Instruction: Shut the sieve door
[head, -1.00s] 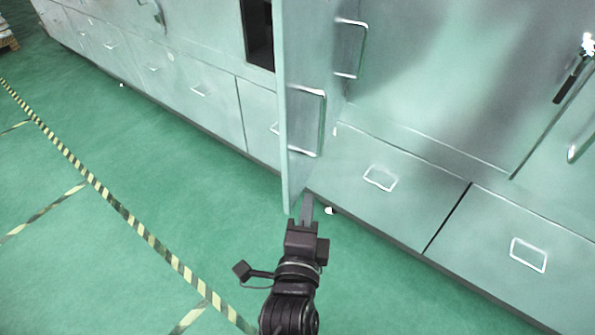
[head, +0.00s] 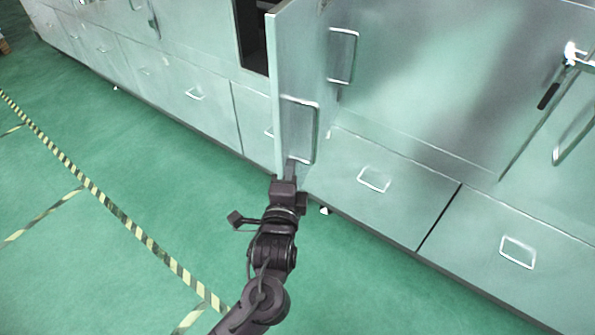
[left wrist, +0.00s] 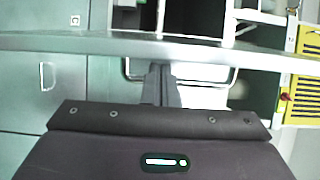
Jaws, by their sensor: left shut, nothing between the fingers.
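The sieve door (head: 275,100) is a tall pale grey-green panel standing open, nearly edge-on in the head view, beside a dark opening (head: 253,38). Its right face carries a metal bar handle (head: 316,130). My left gripper (head: 291,165) is shut and empty at the door's lower part, just below the handle. In the left wrist view the closed fingers (left wrist: 160,84) point at the pale door edge (left wrist: 120,43), with a bar handle (left wrist: 205,83) behind them. I cannot tell whether they touch the door. My gripper hides the door's bottom corner. My right gripper is not in view.
Drawers with metal handles (head: 374,180) line the cabinet's base. A latch lever (head: 549,96) is at the right. Green floor (head: 150,180) with a striped tape line (head: 130,232) is free at the left. A yellow panel (left wrist: 305,75) shows in the left wrist view.

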